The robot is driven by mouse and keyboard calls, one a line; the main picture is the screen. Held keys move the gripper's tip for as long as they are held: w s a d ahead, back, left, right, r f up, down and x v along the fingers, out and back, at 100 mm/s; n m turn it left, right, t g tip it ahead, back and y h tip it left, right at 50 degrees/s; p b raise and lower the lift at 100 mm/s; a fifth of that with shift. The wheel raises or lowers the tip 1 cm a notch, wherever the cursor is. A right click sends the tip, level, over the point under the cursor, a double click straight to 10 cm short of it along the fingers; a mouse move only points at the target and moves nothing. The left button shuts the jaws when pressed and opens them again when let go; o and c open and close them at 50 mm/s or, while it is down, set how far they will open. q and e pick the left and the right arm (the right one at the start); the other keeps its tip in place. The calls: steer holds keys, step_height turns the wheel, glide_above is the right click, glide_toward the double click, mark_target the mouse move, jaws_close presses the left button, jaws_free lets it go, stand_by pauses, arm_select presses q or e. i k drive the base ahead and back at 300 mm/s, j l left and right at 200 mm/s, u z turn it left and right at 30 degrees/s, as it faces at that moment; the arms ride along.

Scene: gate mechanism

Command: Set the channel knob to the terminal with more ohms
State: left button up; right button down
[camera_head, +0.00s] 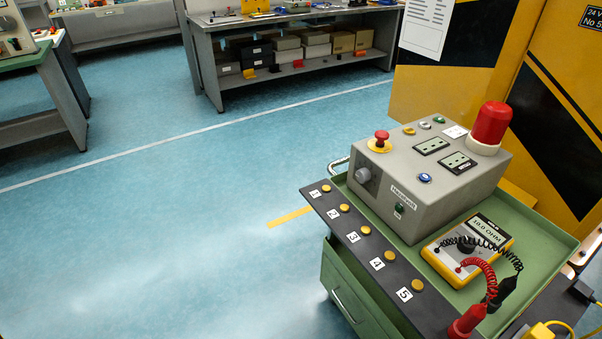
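A grey control box (425,180) sits on the green cart. A round grey knob (363,175) is on its left face, perhaps the channel knob; its setting is too small to read. A dark strip (340,222) along the cart's left edge carries several brass terminals labelled 1 to 5, from terminal 1 (326,188) to terminal 5 (417,284). A yellow multimeter (467,249) lies in the tray; its display seems to read 10.0 OHM. Its red probe (467,321) and black probe (501,291) stand near the front right, off the numbered terminals. Neither gripper is in view.
The box top has a red stop button (381,139), a red beacon (490,124) and small meters. A green cart tray (545,232) surrounds it. A yellow-black gate panel (560,110) stands behind. Yellow cabling (545,331) is at bottom right. Blue floor at left is clear.

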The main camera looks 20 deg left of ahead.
mark_target(363, 175)
steer(key=u, duration=0.3)
steer(key=i+j+z, duration=0.2)
steer(key=z, duration=0.15)
steer(key=i+j+z, duration=0.4)
steer(key=j+z, duration=0.25)
steer(key=i+j+z, duration=0.15)
steer(key=j+z, duration=0.2)
steer(key=i+j+z, duration=0.1)
steer(key=j+z, duration=0.55)
steer(key=j, duration=0.15)
steer(key=j+z, duration=0.3)
steer(key=j, duration=0.1)
